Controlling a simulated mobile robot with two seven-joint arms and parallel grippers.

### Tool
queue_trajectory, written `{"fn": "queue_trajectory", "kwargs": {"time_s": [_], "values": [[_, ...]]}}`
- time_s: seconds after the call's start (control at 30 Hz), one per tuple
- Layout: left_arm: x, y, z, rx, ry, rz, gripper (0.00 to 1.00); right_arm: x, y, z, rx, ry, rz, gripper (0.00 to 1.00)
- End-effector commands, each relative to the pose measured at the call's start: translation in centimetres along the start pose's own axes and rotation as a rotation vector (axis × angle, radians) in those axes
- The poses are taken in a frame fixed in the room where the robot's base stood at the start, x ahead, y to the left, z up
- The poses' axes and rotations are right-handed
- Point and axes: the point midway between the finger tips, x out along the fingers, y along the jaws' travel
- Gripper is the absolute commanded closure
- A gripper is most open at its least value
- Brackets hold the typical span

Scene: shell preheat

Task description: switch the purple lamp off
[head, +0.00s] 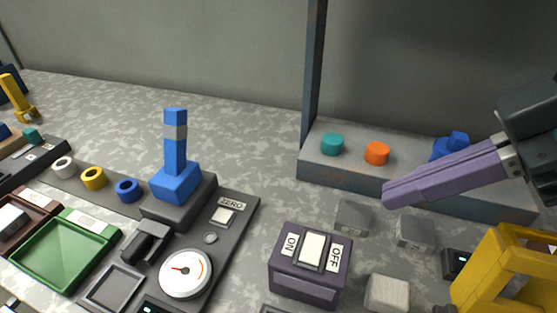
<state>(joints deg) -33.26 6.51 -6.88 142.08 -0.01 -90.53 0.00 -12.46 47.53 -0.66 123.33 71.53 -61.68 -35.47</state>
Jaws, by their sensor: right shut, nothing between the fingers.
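A dark purple box (309,285) with a white rocker switch (313,250) stands on the bench at the lower middle of the head view. Its left label reads ON and its right label reads OFF. I cannot tell which side of the rocker is pressed. No lit purple lamp can be made out. My right gripper (388,194) comes in from the right with its purple fingers shut and empty. Its tips are up and to the right of the switch box, apart from it. My left gripper is not in view.
Grey blocks (352,217) and a pale block (387,293) lie right of the box. A yellow frame (487,266) stands at the lower right. A grey ledge (318,168) with teal and orange knobs is behind. A dial panel (233,240) is at left.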

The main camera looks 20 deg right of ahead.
Motion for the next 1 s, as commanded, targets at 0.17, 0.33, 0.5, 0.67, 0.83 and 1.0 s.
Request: {"fn": "queue_trajectory", "kwargs": {"time_s": [0.17, 0.33, 0.5, 0.67, 0.83, 1.0], "values": [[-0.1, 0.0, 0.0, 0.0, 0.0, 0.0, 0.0, -0.1, 0.0, -0.1, 0.0, 0.0, 0.0, 1.0], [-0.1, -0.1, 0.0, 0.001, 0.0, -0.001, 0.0, 0.1, 0.0, -0.1, 0.001, 0.001, 0.0, 1.0], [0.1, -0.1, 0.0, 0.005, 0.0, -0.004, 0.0, 1.9, 0.0, -0.1, 0.003, 0.004, 0.001, 1.0], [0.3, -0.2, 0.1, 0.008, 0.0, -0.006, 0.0, 5.1, 0.0, -0.2, 0.003, 0.006, -0.002, 1.0], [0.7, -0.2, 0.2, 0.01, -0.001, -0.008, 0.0, 8.9, 0.0, -0.1, 0.005, 0.003, -0.001, 1.0], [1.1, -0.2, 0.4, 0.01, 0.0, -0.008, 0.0, 11.4, -0.1, 1.3, 0.004, -0.002, -0.001, 1.0]]}}
